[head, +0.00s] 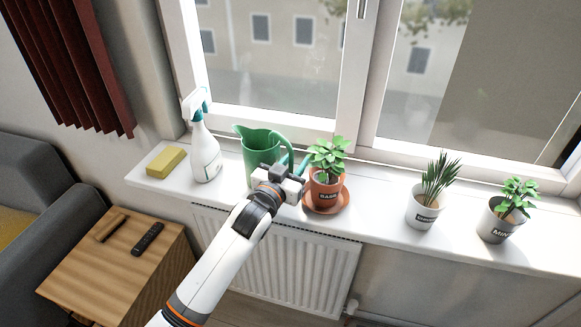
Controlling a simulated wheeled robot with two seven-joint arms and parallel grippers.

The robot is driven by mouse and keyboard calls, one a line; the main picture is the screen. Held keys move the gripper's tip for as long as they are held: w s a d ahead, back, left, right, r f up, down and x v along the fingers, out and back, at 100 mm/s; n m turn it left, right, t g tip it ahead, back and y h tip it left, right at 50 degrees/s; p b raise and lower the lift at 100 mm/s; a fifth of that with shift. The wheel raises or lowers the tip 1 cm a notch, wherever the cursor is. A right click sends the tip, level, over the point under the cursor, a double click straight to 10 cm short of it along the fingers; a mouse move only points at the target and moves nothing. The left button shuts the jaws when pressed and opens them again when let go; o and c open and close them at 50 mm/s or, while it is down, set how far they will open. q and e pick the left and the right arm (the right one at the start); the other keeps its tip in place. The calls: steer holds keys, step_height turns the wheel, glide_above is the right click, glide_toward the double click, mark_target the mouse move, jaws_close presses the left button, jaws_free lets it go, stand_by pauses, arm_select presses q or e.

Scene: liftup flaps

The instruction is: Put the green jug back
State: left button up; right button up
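The green jug (258,146) is upright at the windowsill, between the white spray bottle and the terracotta basil pot. Its handle is on its right side. My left gripper (290,174) is at the lower right of the jug, by the handle, and covers part of it. The fingers are too hidden to show whether they are open or closed around the handle. The gripper and wrist also hide the jug's lower right side, and I cannot tell whether its base touches the sill. My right gripper is not in view.
The white sill (383,211) also holds a yellow sponge (166,162), the spray bottle (205,152), the basil pot (324,191) on a saucer, and two pale potted plants (425,207) (497,222). The basil is close beside my gripper. A wooden side table (108,268) stands lower left.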

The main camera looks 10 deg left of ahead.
arm_select(q)
steer(key=b+v, duration=0.1)
steer(key=v, duration=1.1)
steer(key=shift+r, duration=0.2)
